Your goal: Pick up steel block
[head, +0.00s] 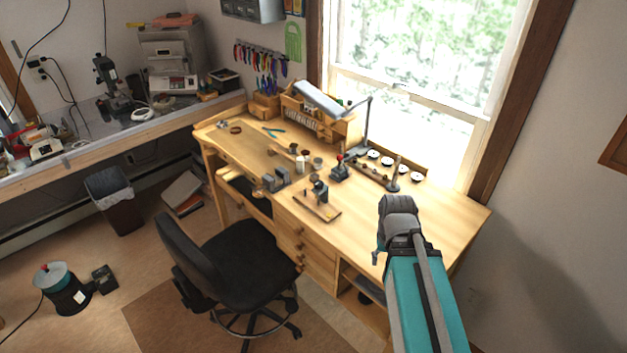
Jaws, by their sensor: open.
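A small grey metal block (276,179) with a notched top sits near the front left edge of the wooden workbench (450,215). It looks like the steel block, though it is small in view. My gripper (378,254) is at the end of my teal arm, over the right part of the bench. It is open and apart from the block, well to its right. The arm's grey wrist hides much of the gripper, and no held object shows.
A small tool on a wooden board (325,210) and a red-topped tool (340,168) stand right of the block. A lamp (365,125) and round white-topped items are behind. A black chair (235,255) stands in front. The bench's right end is clear.

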